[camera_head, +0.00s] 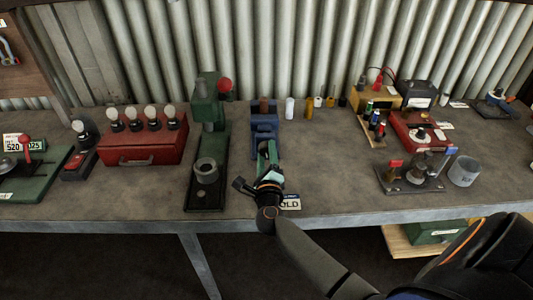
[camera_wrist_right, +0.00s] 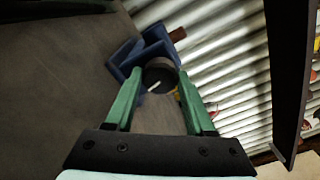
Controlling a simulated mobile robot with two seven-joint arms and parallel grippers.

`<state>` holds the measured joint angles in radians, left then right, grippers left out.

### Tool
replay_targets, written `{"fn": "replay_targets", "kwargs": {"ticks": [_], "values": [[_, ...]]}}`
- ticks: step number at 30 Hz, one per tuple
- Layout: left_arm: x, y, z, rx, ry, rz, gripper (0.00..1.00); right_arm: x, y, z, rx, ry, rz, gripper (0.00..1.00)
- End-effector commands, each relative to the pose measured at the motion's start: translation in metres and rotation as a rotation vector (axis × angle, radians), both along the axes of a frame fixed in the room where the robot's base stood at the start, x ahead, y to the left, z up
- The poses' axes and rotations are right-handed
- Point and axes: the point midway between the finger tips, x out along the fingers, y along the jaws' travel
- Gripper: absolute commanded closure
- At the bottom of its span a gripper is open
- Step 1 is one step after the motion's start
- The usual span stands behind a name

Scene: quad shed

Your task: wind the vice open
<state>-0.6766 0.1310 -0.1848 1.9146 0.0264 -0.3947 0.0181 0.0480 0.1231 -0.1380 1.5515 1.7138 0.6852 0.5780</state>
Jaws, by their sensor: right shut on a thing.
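The blue vice (camera_head: 264,126) stands on the grey bench near the middle of the head view, with a brownish piece (camera_head: 264,104) at its top. It shows at the top of the right wrist view (camera_wrist_right: 134,55). My right gripper (camera_head: 267,149) reaches in from the front edge. Its green fingers are shut on a dark round part at the front of the vice, seen in the wrist view as a dark disc (camera_wrist_right: 158,70) with a pale mark. The fingers hide much of this part in the head view. How far apart the jaws stand is unclear. My left gripper is not seen.
A green press (camera_head: 207,110) with a red knob stands close left of the vice, beside a red box (camera_head: 143,146). Small bottles (camera_head: 289,108) stand behind right. A sign (camera_head: 290,202) is at the front edge.

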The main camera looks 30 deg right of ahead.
Motion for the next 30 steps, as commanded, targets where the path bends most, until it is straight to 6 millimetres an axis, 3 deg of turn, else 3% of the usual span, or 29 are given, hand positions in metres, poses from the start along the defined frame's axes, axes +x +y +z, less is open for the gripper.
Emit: {"fn": "replay_targets", "kwargs": {"ticks": [8,9,16,25,30], "values": [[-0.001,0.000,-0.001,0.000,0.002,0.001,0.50,0.000,0.001,-0.001,0.001,0.002,0.002,1.00],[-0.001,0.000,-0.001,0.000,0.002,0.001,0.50,0.000,0.001,-0.001,0.002,0.002,0.002,0.41],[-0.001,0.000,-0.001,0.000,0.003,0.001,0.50,0.000,0.000,0.000,0.002,0.001,0.001,0.16],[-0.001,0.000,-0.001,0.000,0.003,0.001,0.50,-0.002,0.002,0.000,0.002,-0.001,0.001,0.16],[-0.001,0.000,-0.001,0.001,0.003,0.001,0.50,-0.020,0.013,-0.001,0.004,0.001,0.001,0.16]]}}
